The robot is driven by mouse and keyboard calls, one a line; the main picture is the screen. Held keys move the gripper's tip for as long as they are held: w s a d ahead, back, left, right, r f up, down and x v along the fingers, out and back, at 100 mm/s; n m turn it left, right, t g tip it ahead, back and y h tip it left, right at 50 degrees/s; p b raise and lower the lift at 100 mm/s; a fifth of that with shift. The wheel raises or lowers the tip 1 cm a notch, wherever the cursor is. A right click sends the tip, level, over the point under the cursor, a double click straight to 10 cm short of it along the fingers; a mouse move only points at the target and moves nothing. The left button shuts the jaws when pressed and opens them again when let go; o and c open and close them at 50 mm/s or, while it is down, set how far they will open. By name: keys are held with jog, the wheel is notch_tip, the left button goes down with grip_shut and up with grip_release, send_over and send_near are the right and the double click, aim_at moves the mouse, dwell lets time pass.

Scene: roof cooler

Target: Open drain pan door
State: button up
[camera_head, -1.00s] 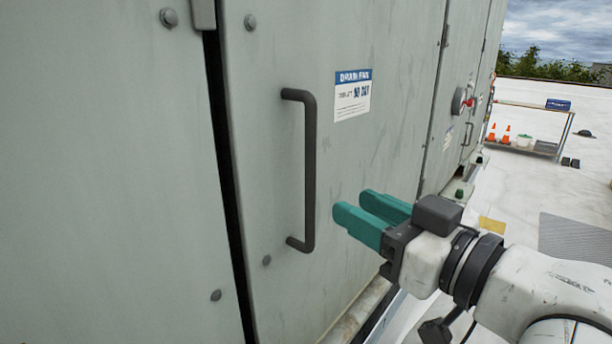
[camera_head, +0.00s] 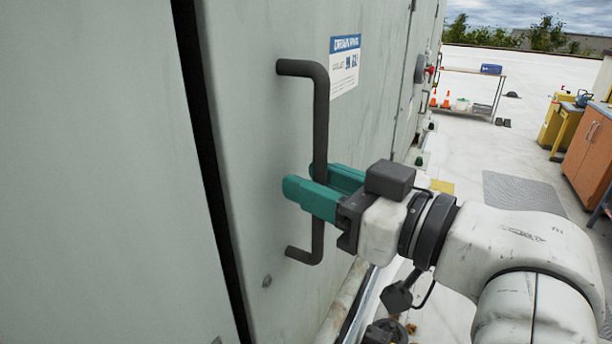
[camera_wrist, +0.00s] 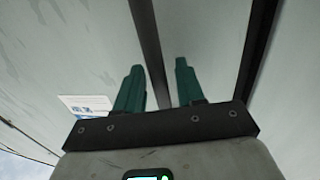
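The drain pan door (camera_head: 260,130) is a grey-green metal panel with a white and blue "DRAIN PAN" label (camera_head: 345,64). A dark gap (camera_head: 205,130) runs down its left edge; I cannot tell whether the door stands ajar. Its dark vertical bar handle (camera_head: 320,105) is mounted left of the label. My gripper (camera_head: 317,180), with teal fingers, is at the lower half of the handle, one finger on each side of the bar. In the wrist view the handle (camera_wrist: 146,35) passes between the parted fingertips (camera_wrist: 159,66), with space showing beside it.
More cabinet panels continue to the left and behind. On the white roof to the right are a rack (camera_head: 470,88) with cones, a grey mat (camera_head: 523,192), and an orange cabinet (camera_head: 590,148) beside yellow equipment (camera_head: 556,122). The roof between is mostly clear.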

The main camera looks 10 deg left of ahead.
jog(key=shift+c, duration=0.4)
grip_shut()
